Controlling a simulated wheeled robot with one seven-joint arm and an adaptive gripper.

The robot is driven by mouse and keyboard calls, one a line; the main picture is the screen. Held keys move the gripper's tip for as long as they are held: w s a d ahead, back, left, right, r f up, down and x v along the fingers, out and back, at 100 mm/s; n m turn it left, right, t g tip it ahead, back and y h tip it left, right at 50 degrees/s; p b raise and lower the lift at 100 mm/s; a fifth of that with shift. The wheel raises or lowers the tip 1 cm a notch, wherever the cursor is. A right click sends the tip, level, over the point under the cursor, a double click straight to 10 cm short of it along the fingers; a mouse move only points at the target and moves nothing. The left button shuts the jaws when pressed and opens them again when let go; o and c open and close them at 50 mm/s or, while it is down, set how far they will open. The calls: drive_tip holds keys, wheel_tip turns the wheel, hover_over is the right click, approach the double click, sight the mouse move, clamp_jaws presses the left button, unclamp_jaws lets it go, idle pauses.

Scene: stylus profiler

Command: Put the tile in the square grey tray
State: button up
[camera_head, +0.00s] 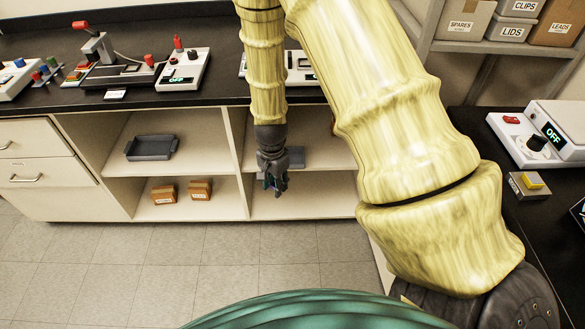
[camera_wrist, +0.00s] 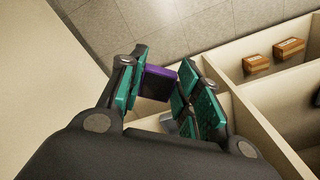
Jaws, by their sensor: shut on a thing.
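My gripper (camera_head: 274,184) hangs in front of the open shelves under the far counter. In the wrist view its teal-padded fingers (camera_wrist: 164,80) are shut on a dark tile with a purple edge (camera_wrist: 157,83). The tile is too small to make out in the head view. A dark grey tray (camera_head: 150,148) sits empty on the upper shelf of the left bay. A blue-grey tray-like thing (camera_head: 296,157) is on the shelf behind my gripper, partly hidden by it. A bit of grey (camera_wrist: 169,123) shows beyond the fingers in the wrist view.
Two small brown boxes (camera_head: 182,190) stand on the lower left shelf, left of an upright divider (camera_head: 236,150). The counter above (camera_head: 130,97) holds several instruments. A right-hand bench (camera_head: 490,180) carries a device reading OFF. The floor (camera_head: 180,265) in front is clear.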

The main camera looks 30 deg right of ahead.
drive_tip(key=w+d+f+m+b, duration=0.1)
drive_tip(key=d+f+m+b, duration=0.4)
drive_tip(key=f+m+b, duration=0.3)
drive_tip(key=m+b, duration=2.4)
drive_tip(key=m, duration=0.1)
hover_over(293, 158)
wheel_tip(293, 158, down, 10)
drive_tip(key=shift+a+r, duration=0.1)
drive_tip(key=shift+r, duration=0.1)
drive_tip(key=shift+f+b, duration=0.65)
drive_tip(key=shift+f, duration=1)
